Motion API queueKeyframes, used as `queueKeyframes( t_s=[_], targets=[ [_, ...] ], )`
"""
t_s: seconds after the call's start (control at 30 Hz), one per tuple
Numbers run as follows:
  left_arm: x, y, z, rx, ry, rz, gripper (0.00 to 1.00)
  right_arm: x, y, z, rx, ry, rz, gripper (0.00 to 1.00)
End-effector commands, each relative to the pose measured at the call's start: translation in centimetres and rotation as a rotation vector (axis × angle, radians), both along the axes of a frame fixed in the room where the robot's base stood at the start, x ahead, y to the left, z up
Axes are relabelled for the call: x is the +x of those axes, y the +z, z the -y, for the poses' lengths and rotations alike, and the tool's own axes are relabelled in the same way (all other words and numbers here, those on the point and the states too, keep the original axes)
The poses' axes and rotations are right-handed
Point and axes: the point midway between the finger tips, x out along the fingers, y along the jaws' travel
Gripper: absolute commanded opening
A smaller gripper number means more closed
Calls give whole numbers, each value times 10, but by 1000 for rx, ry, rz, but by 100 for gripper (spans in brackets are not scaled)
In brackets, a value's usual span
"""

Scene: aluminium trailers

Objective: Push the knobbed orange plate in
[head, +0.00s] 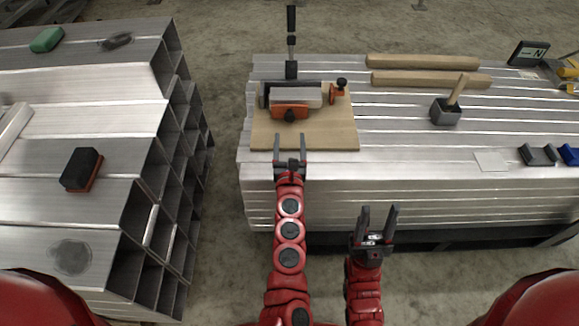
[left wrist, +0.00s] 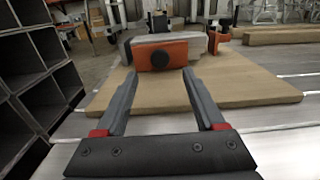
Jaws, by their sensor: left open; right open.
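The knobbed orange plate (head: 290,111) is on the near side of a clamp-like fixture (head: 295,96) on a wooden board. Its round black knob faces me; the plate also shows in the left wrist view (left wrist: 160,54). My left gripper (head: 290,142) is open and empty, over the near edge of the board, short of the plate and apart from it. In the left wrist view its fingers (left wrist: 155,85) point toward the plate. A second orange part with a black knob (head: 338,91) is at the fixture's right. My right gripper (head: 376,216) is open and empty in front of the stack.
The wooden board (head: 330,135) lies on a stack of aluminium tubes (head: 400,180). Wooden bars (head: 423,62), a grey block with a wooden handle (head: 447,111) and a blue block (head: 568,154) lie to the right. Another tube stack (head: 60,210) stands left, across a gap.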

Motion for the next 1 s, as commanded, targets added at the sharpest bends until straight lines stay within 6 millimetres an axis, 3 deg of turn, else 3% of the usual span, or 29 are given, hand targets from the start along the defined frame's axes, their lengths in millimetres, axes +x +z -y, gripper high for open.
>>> queueKeyframes(
  t_s=[0.2,0.4,0.6,0.87,1.0],
  targets=[
    [-58,-2,1,3,-4,-4,71,0,4,0,0,0,0,50],
    [-89,-1,1,2,-5,-2,71,0,5,0,0,0,0,50],
    [-101,0,0,2,-2,0,71,0,5,0,0,0,0,50],
    [-102,0,0,2,0,0,71,0,5,0,0,0,0,50],
    [-100,7,-14,84,40,2,71,8,13,5,43,0,-40,25]
  ],
)
